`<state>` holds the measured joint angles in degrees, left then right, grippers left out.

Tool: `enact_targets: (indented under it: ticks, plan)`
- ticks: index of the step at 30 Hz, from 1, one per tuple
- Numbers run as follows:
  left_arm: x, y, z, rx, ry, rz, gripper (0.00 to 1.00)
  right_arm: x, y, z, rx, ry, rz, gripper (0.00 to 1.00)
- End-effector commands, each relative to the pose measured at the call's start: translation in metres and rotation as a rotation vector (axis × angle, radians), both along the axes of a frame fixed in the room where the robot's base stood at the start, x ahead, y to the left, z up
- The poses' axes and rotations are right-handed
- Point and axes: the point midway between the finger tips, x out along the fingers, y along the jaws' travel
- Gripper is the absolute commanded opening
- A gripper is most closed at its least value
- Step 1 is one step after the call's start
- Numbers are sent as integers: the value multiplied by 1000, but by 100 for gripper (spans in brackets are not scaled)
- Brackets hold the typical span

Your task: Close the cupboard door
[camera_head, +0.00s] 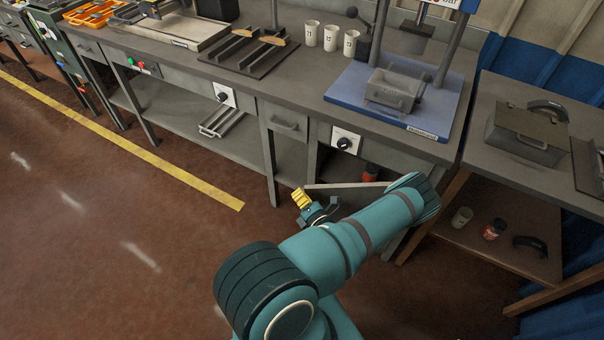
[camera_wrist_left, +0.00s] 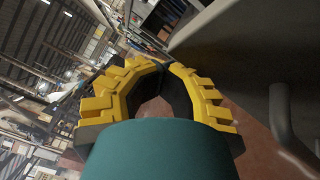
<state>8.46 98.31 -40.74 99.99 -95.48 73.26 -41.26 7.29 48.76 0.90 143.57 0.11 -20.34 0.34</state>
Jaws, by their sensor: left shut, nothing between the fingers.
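The cupboard under the workbench stands open. Its grey door (camera_head: 345,185) shows mostly as a thin, light top edge sticking out from the bench front. My left gripper (camera_head: 302,198) with yellow fingers is shut and empty near the outer end of the door. My teal arm hides the lower part of the door. In the left wrist view the yellow fingers (camera_wrist_left: 165,68) meet in an arch. A grey panel (camera_wrist_left: 240,50) with a bar handle (camera_wrist_left: 283,115) fills the right side and looks like the door. I cannot tell whether the gripper touches it. My right gripper is not in view.
A dial panel (camera_head: 345,141) and drawer (camera_head: 284,122) are on the bench front. A blue-based press (camera_head: 435,122) stands on top. A side table (camera_head: 500,255) is at the right. The floor at left is clear.

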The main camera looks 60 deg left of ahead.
Motion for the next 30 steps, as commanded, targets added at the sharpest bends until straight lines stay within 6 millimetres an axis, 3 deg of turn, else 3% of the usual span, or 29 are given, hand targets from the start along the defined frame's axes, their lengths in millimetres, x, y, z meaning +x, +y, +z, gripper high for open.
enact_targets:
  ticks: [1,7,14,20,30]
  plan:
    - [39,-24,2,-24,40,-54,0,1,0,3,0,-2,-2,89]
    - [39,-59,8,-55,332,22,0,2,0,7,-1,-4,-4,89]
    - [38,-72,10,-75,450,50,0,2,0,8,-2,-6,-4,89]
    - [35,-61,9,-76,451,55,0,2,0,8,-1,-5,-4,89]
    - [24,2,8,-75,459,64,0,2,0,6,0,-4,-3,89]
